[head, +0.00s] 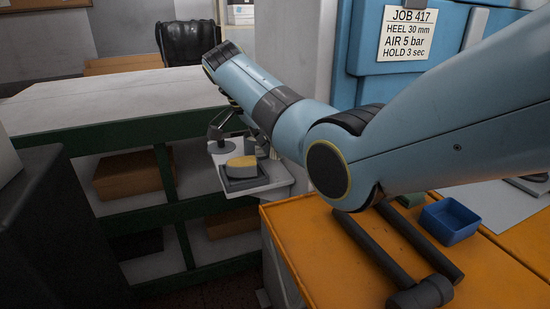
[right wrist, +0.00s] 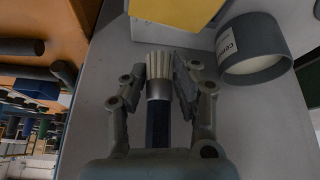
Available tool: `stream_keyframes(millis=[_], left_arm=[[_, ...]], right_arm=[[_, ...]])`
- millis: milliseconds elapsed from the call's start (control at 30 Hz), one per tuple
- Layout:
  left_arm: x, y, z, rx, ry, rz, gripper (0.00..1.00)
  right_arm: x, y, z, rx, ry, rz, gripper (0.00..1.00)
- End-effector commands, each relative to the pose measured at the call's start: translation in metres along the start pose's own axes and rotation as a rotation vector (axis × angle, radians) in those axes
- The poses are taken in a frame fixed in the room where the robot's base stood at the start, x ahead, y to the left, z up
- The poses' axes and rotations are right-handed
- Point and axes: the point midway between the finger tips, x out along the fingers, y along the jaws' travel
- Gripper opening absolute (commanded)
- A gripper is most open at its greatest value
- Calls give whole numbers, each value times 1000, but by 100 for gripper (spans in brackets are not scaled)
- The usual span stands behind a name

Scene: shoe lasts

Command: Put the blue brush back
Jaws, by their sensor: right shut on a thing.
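The blue brush (right wrist: 157,122) shows in the right wrist view, with a dark blue handle, a silver ferrule and pale bristles pointing away from the wrist. My right gripper (right wrist: 161,84) is shut on it, with one finger on each side near the ferrule. In the head view my right gripper (head: 224,127) is small and partly hidden by my arm, just above a small light shelf (head: 272,185). I cannot make out the brush there. A grey round pot (right wrist: 252,50) with a label stands near the brush tip. My left gripper is not in view.
An orange bench (head: 300,245) holds a hammer (head: 425,292) and a blue box (head: 450,221). A long pale bench (head: 110,98) behind has a clear top.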

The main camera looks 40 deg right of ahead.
Motion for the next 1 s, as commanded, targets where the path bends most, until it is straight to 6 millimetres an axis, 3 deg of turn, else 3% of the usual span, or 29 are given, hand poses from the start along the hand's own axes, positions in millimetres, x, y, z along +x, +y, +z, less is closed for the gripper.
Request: stream_keyframes(millis=[233,967,1000], left_arm=[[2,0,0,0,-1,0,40],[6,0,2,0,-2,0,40],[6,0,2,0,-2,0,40]], right_arm=[[31,0,13,0,0,3,0],[43,-1,18,0,-1,2,0],[44,-1,19,0,-1,2,31]])
